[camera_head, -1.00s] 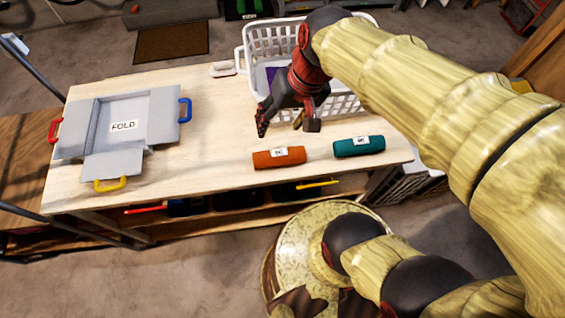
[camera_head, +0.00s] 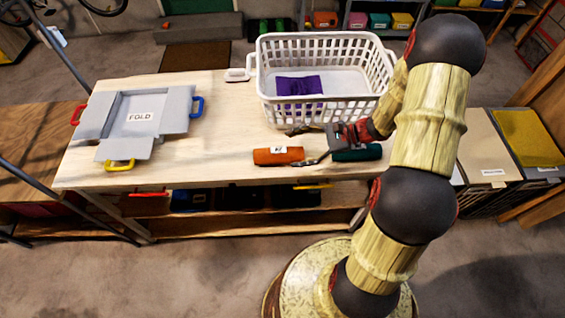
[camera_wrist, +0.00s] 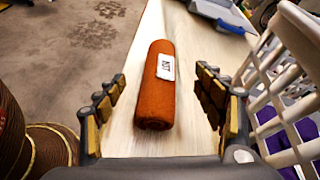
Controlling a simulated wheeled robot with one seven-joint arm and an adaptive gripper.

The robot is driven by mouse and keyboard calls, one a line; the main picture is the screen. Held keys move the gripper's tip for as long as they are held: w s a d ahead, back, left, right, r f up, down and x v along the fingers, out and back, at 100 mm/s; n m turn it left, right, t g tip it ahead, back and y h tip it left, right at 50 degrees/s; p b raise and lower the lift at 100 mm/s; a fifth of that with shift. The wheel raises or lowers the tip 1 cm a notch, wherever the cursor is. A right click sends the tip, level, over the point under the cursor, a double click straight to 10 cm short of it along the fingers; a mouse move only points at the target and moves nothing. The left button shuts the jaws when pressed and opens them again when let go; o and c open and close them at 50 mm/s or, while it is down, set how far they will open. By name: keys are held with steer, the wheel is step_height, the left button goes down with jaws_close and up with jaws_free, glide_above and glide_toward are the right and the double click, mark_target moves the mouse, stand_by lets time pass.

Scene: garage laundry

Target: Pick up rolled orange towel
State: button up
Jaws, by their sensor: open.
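The rolled orange towel (camera_head: 278,156) lies on the wooden table near its front edge, with a white label on it. In the wrist view the towel (camera_wrist: 157,88) lies lengthwise between my two open fingers, and neither finger touches it. My gripper (camera_head: 308,146) is open and empty, at the right end of the towel in the head view. The fingers also show in the wrist view (camera_wrist: 160,105). A rolled teal towel (camera_head: 352,154) lies just right of the orange one, partly hidden by my gripper.
A white laundry basket (camera_head: 325,104) with a purple cloth (camera_head: 299,86) stands behind my gripper. In the wrist view the basket (camera_wrist: 292,62) is close to the right finger. A grey folding board (camera_head: 174,110) lies at the table's left. The table between (camera_head: 225,125) is clear.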

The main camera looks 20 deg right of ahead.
mark_target(277, 154)
steer(key=shift+d+f+m+t, duration=0.2)
steer(key=shift+d+f+m, duration=0.1)
steer(key=shift+f, duration=0.2)
steer(key=shift+d+f+m+t, duration=0.2)
steer(key=shift+d+f+m, duration=0.1)
steer(key=shift+f, duration=0.15)
steer(key=shift+a+f, duration=0.15)
steer(key=shift+a, duration=0.1)
steer(key=x, duration=0.2)
steer(key=b+x, duration=0.1)
steer(key=x, duration=0.1)
steer(key=b+x, duration=0.1)
steer(key=x, duration=0.2)
steer(key=shift+a+r, duration=0.2)
steer(key=shift+a, duration=0.05)
steer(key=c, duration=1.4)
